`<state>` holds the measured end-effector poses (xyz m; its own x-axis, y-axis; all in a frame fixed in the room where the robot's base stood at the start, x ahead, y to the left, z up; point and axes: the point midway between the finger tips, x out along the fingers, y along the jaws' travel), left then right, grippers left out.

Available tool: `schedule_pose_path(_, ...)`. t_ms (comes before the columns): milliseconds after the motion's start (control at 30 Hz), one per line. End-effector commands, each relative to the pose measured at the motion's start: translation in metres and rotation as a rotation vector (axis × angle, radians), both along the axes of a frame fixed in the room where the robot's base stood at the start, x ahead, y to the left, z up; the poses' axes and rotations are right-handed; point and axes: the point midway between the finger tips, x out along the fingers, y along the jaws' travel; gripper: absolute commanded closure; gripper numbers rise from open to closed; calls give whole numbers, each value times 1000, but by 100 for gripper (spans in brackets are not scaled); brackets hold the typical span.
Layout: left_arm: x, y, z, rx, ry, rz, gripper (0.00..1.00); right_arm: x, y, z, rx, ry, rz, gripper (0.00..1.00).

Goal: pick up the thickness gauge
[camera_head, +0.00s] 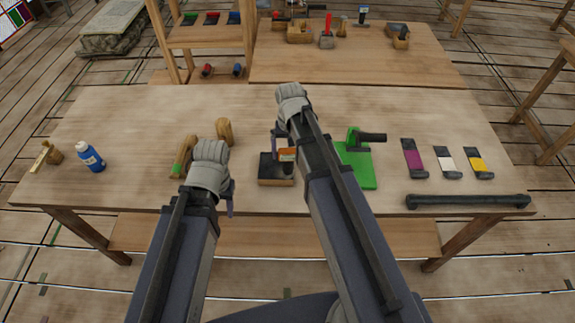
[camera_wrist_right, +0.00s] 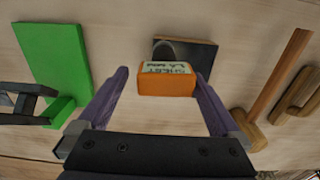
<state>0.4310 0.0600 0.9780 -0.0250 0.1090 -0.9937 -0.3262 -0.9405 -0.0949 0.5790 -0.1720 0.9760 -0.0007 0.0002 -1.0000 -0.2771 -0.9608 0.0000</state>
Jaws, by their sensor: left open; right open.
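An orange block with a printed label, which looks like the thickness gauge (camera_wrist_right: 166,84), stands in the right wrist view between the two purple fingers of my right gripper (camera_wrist_right: 161,74). The fingers are open, with one on each side of it; I cannot tell whether either touches. In the head view the orange gauge (camera_head: 287,153) shows partly behind my right gripper (camera_head: 285,142), at a dark block in a wooden tray (camera_head: 276,181). My left gripper (camera_head: 211,182) is open over the front of the table, right of a wooden tool with green; its fingers are mostly hidden.
A green plate with a black clamp (camera_head: 357,170) lies right of my right gripper. Wooden-handled tools (camera_head: 183,155) lie to the left, with a blue bottle (camera_head: 91,157) beyond. Coloured swatches (camera_head: 413,157) and a black bar (camera_head: 468,201) are at the right. The table's back strip is clear.

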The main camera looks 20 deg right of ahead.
Motion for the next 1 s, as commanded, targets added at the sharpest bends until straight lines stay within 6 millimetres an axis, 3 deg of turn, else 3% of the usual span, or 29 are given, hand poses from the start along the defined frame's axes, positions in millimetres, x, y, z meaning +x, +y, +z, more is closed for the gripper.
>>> schedule_pose_path(233, 0, 0, -9, 0, 0, 0, 50, -1, 2, -8, 0, 0, 1, 0)
schedule_pose_path(600, 0, 0, -51, 0, 0, 0, 50, -4, 8, -50, 0, 0, 1, 0)
schedule_pose_path(900, 0, 0, -51, 0, 0, 0, 50, -4, 8, -51, 0, 0, 1, 0)
schedule_pose_path(1000, 0, 0, -51, 0, 0, 0, 50, -4, 8, -51, 0, 0, 1, 10)
